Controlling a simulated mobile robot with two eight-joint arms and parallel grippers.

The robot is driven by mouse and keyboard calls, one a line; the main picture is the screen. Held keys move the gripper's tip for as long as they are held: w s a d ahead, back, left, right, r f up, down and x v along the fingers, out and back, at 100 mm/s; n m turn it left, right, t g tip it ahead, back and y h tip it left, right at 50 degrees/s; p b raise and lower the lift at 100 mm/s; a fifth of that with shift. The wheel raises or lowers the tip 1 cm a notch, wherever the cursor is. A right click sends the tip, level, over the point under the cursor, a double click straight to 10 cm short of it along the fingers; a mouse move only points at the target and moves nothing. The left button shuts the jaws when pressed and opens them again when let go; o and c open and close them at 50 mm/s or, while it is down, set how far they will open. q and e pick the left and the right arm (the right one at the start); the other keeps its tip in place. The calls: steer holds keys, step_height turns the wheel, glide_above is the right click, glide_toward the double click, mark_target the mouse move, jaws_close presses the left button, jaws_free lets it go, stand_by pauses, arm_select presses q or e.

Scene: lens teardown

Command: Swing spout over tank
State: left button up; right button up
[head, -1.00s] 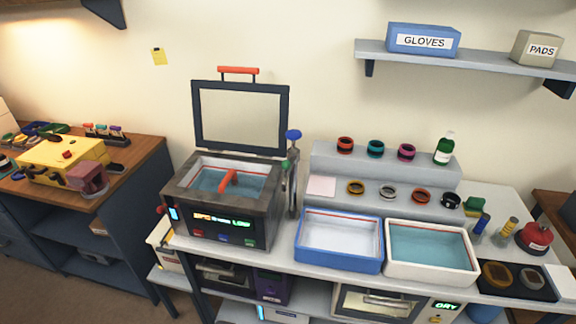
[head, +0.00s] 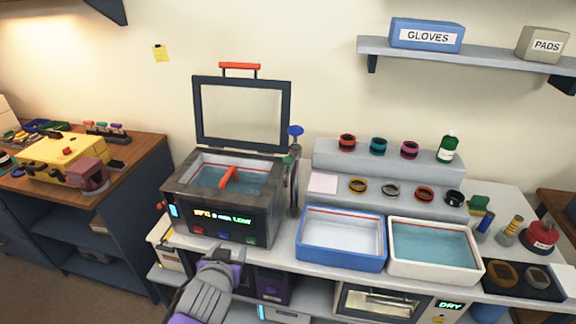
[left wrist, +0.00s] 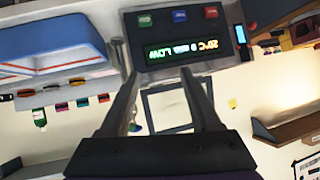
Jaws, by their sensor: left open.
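The tank (head: 265,206) is a dark grey box with a lit front panel, clear liquid inside and its framed lid standing open. An orange-red bar (head: 229,176) shows in the liquid. A thin upright post (head: 295,175) with a blue knob (head: 295,131) stands at the tank's right side; it looks like the spout's post, but the spout's direction is unclear. My left gripper (head: 222,256) is low in front of the tank, apart from the post. In the left wrist view my left gripper (left wrist: 162,78) is open and empty, facing the tank's panel (left wrist: 190,38). My right gripper is out of view.
A blue tray (head: 341,261) and a white tray (head: 435,270) sit right of the tank. Behind them, a stepped rack (head: 330,155) holds several rings and a green bottle (head: 447,148). A wooden side bench (head: 130,160) stands at the left.

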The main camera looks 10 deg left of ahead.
arm_select(q)
steer(key=w+d+r+m+t+h+b, duration=0.1)
steer(key=w+r+m+t, duration=0.1)
steer(key=w+r+t, duration=0.45)
steer(key=m+h+b, duration=0.1)
steer(key=m+h, duration=0.2)
steer(key=h, duration=0.2)
glide_toward(286, 163)
steer(key=w, duration=0.3)
steer(key=w+d, duration=0.1)
steer(key=w, duration=0.3)
steer(key=w+d, duration=0.1)
steer(key=w, duration=0.3)
steer(key=shift+w+p, duration=0.1)
steer(key=shift+p, duration=0.3)
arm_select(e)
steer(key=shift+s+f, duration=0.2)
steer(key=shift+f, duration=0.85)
arm_select(q)
jaws_close()
